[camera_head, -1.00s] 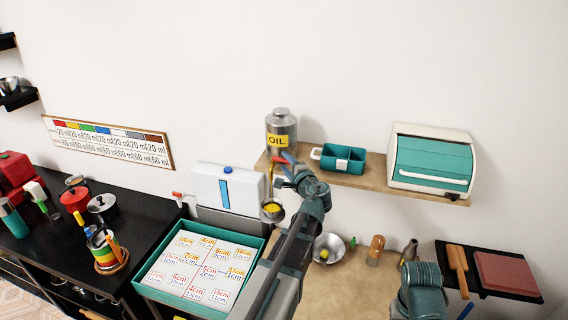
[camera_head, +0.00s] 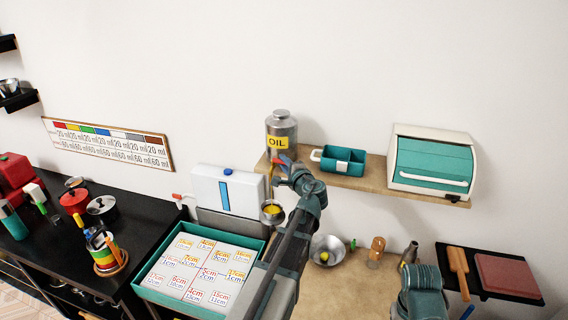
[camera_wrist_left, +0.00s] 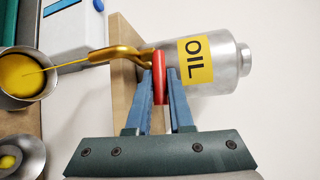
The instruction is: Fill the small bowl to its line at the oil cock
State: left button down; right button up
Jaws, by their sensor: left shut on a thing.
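The steel oil can (camera_head: 282,132) with a yellow OIL label stands on the wall shelf; it also shows in the left wrist view (camera_wrist_left: 220,62). Its brass cock (camera_wrist_left: 118,52) has a red lever (camera_wrist_left: 160,78). My left gripper (camera_head: 283,168) is shut on that lever, its blue fingers on both sides in the left wrist view (camera_wrist_left: 161,88). A thin yellow stream runs from the spout into the small metal bowl (camera_head: 263,217). Yellow oil covers the bowl's bottom (camera_wrist_left: 18,76). I cannot make out the line or what supports the bowl. My right gripper is out of view.
A larger metal bowl (camera_head: 341,245) with a yellow thing in it stands on the counter below. A white dispenser (camera_head: 213,185), a teal-edged tray of cards (camera_head: 150,292) and a teal caddy (camera_head: 343,160) are nearby. A bread box (camera_head: 432,165) stands on the shelf's right.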

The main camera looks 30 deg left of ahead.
pick_arm(q)
jog(key=shift+w+n+g+y, duration=0.3)
jog(key=shift+w+n+g, duration=0.05)
jog(key=shift+n+g, duration=0.45)
jog(key=shift+y, duration=0.3)
jog(key=shift+s, duration=0.1)
jog(key=c, duration=0.8)
grip_release()
